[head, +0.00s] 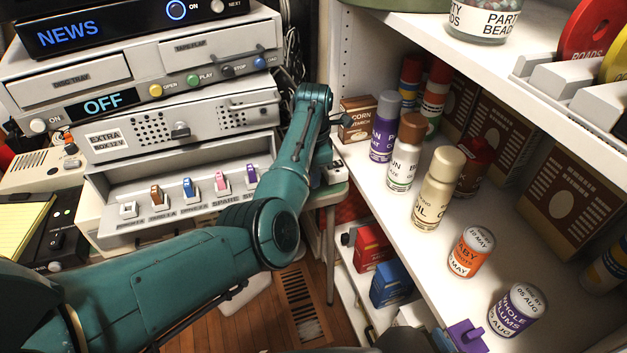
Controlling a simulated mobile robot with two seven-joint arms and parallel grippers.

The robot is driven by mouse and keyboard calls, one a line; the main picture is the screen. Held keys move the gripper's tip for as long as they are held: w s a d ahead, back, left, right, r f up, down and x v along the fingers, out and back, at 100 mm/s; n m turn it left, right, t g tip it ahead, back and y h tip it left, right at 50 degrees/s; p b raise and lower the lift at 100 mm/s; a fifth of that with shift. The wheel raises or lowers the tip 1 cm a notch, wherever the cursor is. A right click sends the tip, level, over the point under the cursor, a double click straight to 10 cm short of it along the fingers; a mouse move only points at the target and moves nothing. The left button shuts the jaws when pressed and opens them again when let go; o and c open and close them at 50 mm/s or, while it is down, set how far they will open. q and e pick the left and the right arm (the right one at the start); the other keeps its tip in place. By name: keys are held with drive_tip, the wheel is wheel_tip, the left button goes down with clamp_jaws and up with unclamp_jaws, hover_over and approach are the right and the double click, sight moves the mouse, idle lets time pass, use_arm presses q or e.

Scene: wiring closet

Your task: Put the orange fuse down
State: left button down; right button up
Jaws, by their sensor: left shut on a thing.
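My left arm comes in from the left and bends up; its wrist end, with the left gripper (322,160), is beside the right end of the fuse panel (105,228). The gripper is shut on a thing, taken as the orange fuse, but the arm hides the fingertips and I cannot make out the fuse. The panel holds a brown-orange fuse (157,196), a blue fuse (189,187), a pink fuse (221,182) and a purple fuse (251,175). The leftmost holder (128,210) shows no coloured fuse. My right gripper is not in view.
A white shelf (390,215) on the right holds bottles, cans and boxes, including an orange-labelled can (470,253) and a plum can (517,310). A purple object (467,336) shows at the shelf's near edge. A yellow notepad (22,228) lies at the left.

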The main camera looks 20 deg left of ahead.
use_arm(q)
drive_tip(key=shift+f, duration=1.05)
drive_tip(key=shift+f, duration=0.2)
drive_tip(key=c, duration=1.5)
unclamp_jaws()
drive_tip(key=shift+r, duration=0.1)
wheel_tip(320, 180, up, 12)
drive_tip(key=p, duration=0.1)
drive_tip(key=shift+r, duration=0.15)
